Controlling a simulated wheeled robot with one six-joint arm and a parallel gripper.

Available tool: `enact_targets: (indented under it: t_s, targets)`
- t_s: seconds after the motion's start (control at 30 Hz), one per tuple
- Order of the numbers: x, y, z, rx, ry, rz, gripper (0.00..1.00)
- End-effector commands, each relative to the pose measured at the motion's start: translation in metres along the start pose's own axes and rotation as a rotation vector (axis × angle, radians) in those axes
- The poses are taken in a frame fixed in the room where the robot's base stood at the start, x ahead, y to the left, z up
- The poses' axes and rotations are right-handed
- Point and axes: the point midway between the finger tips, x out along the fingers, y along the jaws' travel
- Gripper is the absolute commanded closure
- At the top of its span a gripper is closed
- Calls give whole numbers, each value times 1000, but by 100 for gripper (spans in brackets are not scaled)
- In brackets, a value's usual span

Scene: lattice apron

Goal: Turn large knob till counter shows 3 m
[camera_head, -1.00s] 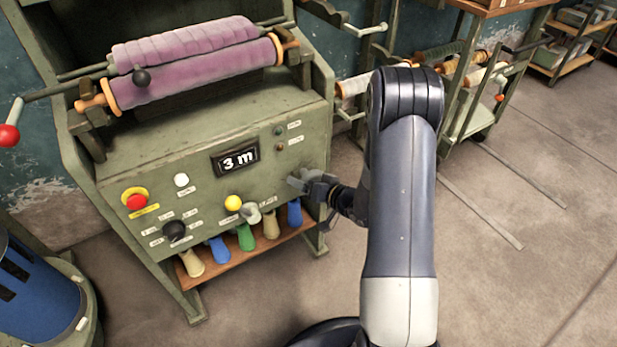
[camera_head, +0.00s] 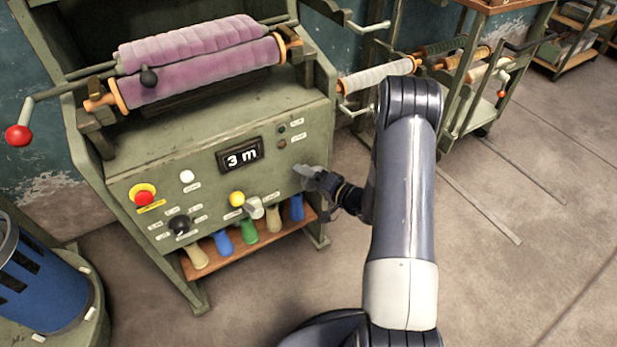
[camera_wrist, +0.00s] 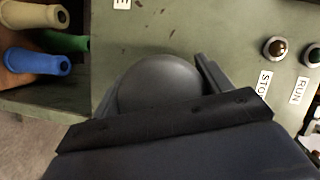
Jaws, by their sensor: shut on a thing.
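The counter (camera_head: 240,155) on the green machine's front panel reads "3 m". The large knob (camera_wrist: 160,85) is dark grey and round, and it fills the space between my fingers in the wrist view. My gripper (camera_head: 308,174) is at the right part of the panel, right of and below the counter, and is shut on the knob. In the wrist view my gripper (camera_wrist: 160,92) has one finger showing on the knob's right side; the other is mostly hidden. In the head view my gripper covers the knob.
The panel also has a red button (camera_head: 145,197), white button (camera_head: 187,176), yellow button (camera_head: 237,198), black knob (camera_head: 179,224) and pale lever (camera_head: 254,207). Spools sit on a shelf below. A blue drum (camera_head: 40,285) stands left.

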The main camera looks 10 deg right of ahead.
Motion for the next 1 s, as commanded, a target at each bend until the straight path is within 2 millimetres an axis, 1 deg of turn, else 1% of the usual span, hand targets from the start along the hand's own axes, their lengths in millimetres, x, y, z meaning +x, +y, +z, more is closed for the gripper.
enact_targets:
  t_s: [0.4,0.43,0.67,0.7,0.9,1.0]
  targets:
    - [0,0,0,7,2,-1,49]
    - [0,0,-1,6,2,-1,24]
    - [0,0,0,6,2,-1,6]
    - [0,0,0,6,1,-2,4]
    - [0,0,0,5,1,-2,4]
    - [-5,0,-1,6,3,-1,4]
